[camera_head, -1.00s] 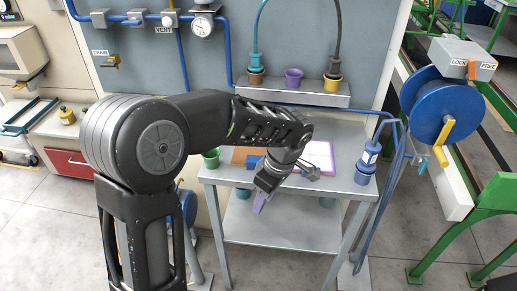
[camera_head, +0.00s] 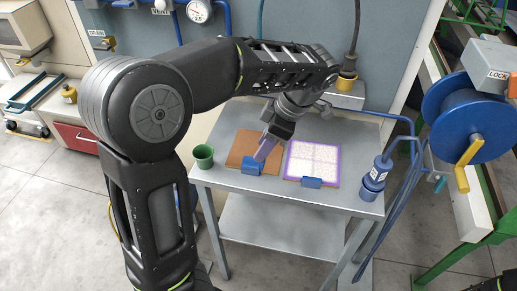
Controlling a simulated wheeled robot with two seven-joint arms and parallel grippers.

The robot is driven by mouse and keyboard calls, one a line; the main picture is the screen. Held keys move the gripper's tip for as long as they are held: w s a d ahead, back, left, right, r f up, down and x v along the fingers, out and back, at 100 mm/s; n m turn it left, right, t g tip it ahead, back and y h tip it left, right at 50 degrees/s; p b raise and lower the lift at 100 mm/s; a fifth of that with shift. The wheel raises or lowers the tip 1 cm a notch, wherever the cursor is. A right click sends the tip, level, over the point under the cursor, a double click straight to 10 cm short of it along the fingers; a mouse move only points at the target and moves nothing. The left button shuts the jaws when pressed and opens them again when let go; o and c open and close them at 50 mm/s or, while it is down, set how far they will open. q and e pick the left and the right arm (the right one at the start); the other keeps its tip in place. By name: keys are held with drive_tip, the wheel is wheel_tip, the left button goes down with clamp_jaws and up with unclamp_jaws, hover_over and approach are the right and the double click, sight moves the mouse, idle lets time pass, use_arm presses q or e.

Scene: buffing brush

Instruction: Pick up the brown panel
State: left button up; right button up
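The brown panel (camera_head: 240,146) lies flat on the grey metal table, left of its middle. A blue block (camera_head: 253,166) sits at its front edge. My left gripper (camera_head: 265,150) comes down from above over the panel's right part, close to the blue block. A lilac piece shows at its end, and I cannot tell if this is its fingers or something held. Whether it touches the panel is unclear, and the arm hides part of the panel's back right side. My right gripper is not in view.
A white panel with a purple border (camera_head: 314,158) lies right of the brown one, with a blue block (camera_head: 311,182) at its front. A green cup (camera_head: 203,156) stands at the table's left edge, a blue bottle (camera_head: 374,178) at the right. The table's front strip (camera_head: 270,190) is clear.

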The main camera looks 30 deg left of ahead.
sight(251, 165)
use_arm(q)
drive_tip(key=shift+b+x, duration=0.4)
drive_tip(key=shift+x, duration=0.7)
drive_tip(key=shift+a+f, duration=0.1)
drive_tip(key=shift+f, duration=0.2)
drive_tip(key=p+x, duration=0.1)
drive_tip(key=x, duration=0.4)
drive_tip(key=shift+c, duration=0.4)
clamp_jaws()
